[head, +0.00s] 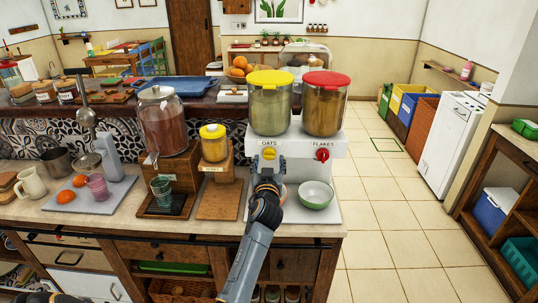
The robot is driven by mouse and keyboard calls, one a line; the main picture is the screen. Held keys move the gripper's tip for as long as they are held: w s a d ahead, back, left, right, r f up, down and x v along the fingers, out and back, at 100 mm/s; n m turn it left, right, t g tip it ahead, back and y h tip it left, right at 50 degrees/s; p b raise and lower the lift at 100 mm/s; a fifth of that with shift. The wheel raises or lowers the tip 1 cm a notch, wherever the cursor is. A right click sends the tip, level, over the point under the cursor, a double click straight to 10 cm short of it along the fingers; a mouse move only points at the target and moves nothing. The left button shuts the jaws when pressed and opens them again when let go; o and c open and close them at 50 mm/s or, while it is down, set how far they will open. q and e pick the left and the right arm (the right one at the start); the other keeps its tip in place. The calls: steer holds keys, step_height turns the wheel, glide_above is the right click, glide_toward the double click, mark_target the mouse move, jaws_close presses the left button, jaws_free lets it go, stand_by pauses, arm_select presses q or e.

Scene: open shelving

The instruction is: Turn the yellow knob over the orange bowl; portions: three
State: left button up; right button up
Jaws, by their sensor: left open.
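A white dispenser (338,147) stands on the counter with two clear canisters. The left canister (269,110) has a yellow lid and an "OATS" label; the right one (325,108) has a red lid and a "FLAKES" label. The yellow knob (269,153) is under the oats canister. My left gripper (268,166) is open, right at or just in front of the knob; I cannot tell whether it touches. The orange bowl is mostly or wholly hidden behind my left gripper and wrist, so its contents cannot be seen. My right gripper is not in view.
A red knob (322,155) is to the right, above a green-and-white bowl (315,195). A yellow-lidded jar (214,143) on a wooden stand and a large drink dispenser (162,122) are to the left. Tiled floor (390,235) is clear to the right.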

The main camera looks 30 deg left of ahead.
mark_target(269, 155)
arm_select(q)
steer(key=shift+x, duration=1.35)
steer(key=c, duration=1.1)
steer(key=shift+c, duration=0.3)
steer(key=shift+m, duration=0.4)
steer(key=m, duration=0.3)
steer(key=shift+m+b, duration=0.3)
steer(key=shift+m, duration=0.1)
steer(key=m, duration=0.4)
steer(key=shift+d+m, duration=0.1)
steer(key=shift+m, duration=0.2)
steer(key=m, duration=0.4)
steer(key=shift+w+f+p, duration=0.1)
steer(key=shift+p, duration=0.25)
steer(key=shift+d+f+m+p, duration=0.1)
steer(key=shift+m+p, duration=0.35)
steer(key=shift+m, duration=1.85)
